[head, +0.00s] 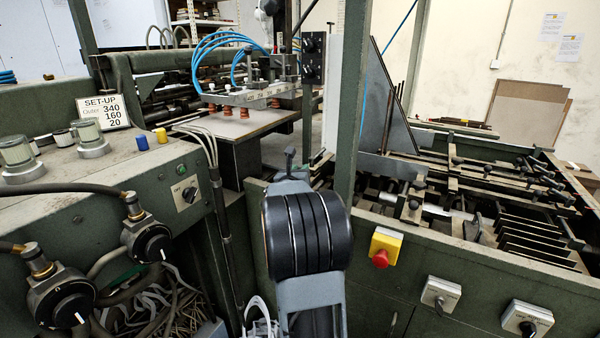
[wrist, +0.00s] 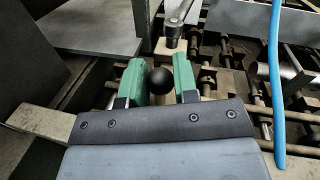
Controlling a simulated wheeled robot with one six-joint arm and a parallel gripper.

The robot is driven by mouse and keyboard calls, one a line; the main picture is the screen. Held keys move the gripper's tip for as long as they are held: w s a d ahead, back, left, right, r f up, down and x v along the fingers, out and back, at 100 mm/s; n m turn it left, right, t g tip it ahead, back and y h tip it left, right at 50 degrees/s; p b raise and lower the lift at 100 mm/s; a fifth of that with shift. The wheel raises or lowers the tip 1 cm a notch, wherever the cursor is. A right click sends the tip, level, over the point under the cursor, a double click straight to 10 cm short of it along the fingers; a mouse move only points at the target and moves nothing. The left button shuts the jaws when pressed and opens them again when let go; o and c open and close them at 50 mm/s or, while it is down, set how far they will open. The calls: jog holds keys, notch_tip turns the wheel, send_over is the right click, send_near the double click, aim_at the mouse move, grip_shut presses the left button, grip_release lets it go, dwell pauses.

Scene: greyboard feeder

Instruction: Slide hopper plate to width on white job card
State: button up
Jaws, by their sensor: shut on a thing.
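The white job card (head: 103,111) stands on the green machine at left in the head view and reads "SET-UP", "Outer 340", "160" and "20". An upright grey plate (head: 387,112), seemingly the hopper plate, stands behind the green post. My gripper's green fingers (wrist: 160,86) are shut on a black ball knob (wrist: 159,81) in the wrist view. In the head view my own arm hides most of the grip. What the knob is fixed to is hidden below the fingers.
A clamp lever (wrist: 175,25) stands just beyond the fingers. A blue hose (wrist: 275,85) runs down the right of the wrist view. A green post (head: 353,105) rises close to my arm. A yellow-and-red stop button (head: 384,247) is on the right machine's front.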

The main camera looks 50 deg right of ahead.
grip_shut()
jog(key=shift+s+a+f+b, duration=0.15)
jog(key=shift+a+b, duration=0.4)
jog(key=shift+a, duration=0.3)
jog(key=shift+s+a+r, duration=0.15)
jog(key=shift+a+r, duration=0.1)
jog(key=shift+d+f, duration=0.1)
jog(key=o, duration=0.7)
grip_release()
jog(key=v, duration=1.3)
jog(key=shift+s+a, duration=0.15)
jog(key=shift+a, duration=0.2)
